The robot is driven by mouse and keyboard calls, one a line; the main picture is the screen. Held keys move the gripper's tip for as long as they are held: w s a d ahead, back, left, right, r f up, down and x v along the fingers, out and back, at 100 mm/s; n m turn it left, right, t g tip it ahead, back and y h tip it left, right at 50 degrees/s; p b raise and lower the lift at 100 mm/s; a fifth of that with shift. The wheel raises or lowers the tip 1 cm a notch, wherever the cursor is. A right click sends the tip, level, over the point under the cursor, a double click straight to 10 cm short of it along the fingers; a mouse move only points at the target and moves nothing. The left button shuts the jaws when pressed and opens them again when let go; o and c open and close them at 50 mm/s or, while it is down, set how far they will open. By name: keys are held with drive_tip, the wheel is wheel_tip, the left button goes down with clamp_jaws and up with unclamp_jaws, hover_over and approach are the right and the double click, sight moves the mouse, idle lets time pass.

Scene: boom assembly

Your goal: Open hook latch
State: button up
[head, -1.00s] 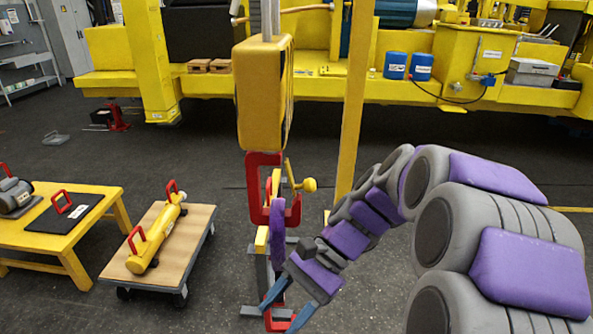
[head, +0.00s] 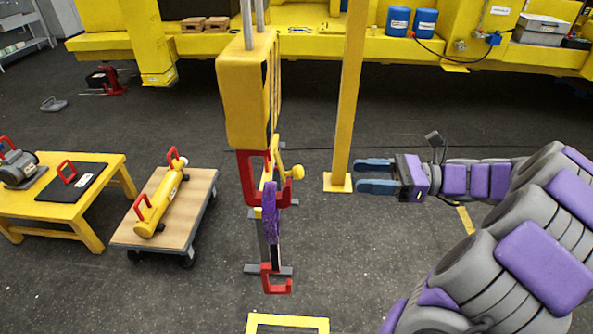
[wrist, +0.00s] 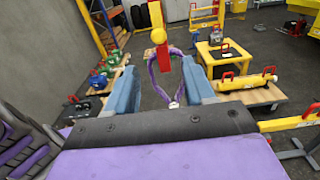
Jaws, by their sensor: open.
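The red hook (head: 252,178) hangs under the yellow hook block (head: 248,90) in the head view. A yellow latch lever with a round knob (head: 297,171) sticks out on its right side. A purple sling (head: 270,212) hangs at the hook. My gripper (head: 360,176) is open and empty, right of the hook and clear of it, its blue fingers pointing left toward the knob at about the same picture height. In the wrist view the red hook (wrist: 161,56), yellow knob (wrist: 158,35) and purple sling (wrist: 152,78) show between the fingers, beyond their tips.
A yellow post (head: 346,110) stands on the floor just behind my fingers. A cart with a yellow cylinder (head: 160,205) and a yellow table (head: 115,205) stand left. Dark floor lies open behind.

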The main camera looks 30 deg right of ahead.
sight(297, 178)
drive_tip(key=x, duration=1.4)
drive_tip(key=shift+s+a, duration=0.25)
drive_tip(key=shift+s, duration=0.05)
drive_tip(key=shift+w+a, duration=0.15)
drive_tip(key=shift+w, duration=0.1)
drive_tip(key=shift+w+d, duration=0.2)
drive_tip(key=shift+d, duration=0.55)
drive_tip(key=shift+a, duration=1.05)
drive_tip(key=c, duration=0.4)
drive_tip(key=shift+d, duration=0.25)
clamp_jaws()
